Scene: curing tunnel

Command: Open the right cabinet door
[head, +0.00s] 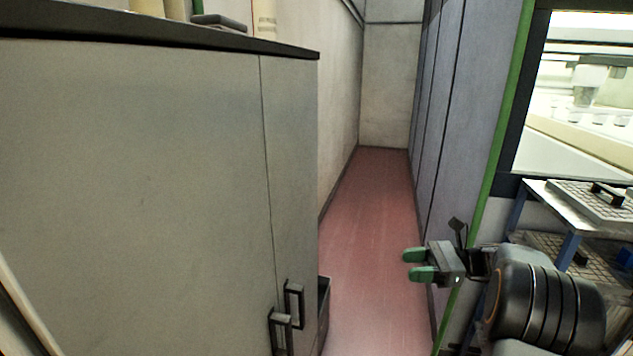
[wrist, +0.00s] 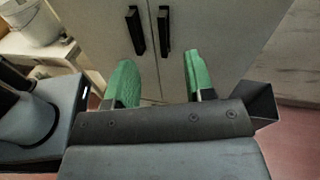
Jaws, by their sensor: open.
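The grey cabinet fills the left of the head view, with its right door (head: 290,170) beyond a thin vertical seam. Both doors look closed. The right door's black bar handle (head: 294,304) stands close beside the left door's handle (head: 279,331). In the wrist view the right handle (wrist: 164,30) and left handle (wrist: 135,31) sit upright on either side of the seam. My gripper (head: 415,265) has green fingertips, is open and empty, and is apart from the cabinet, to the right of the handles. In the wrist view its spread fingers (wrist: 160,78) point toward the doors, below the handles.
A red floor aisle (head: 370,220) runs back between the cabinet and blue-grey panels (head: 440,120). A dark open box (head: 324,305) stands beside the cabinet's right side. A rack with trays (head: 580,215) is at the right. A white bucket (wrist: 32,22) stands left in the wrist view.

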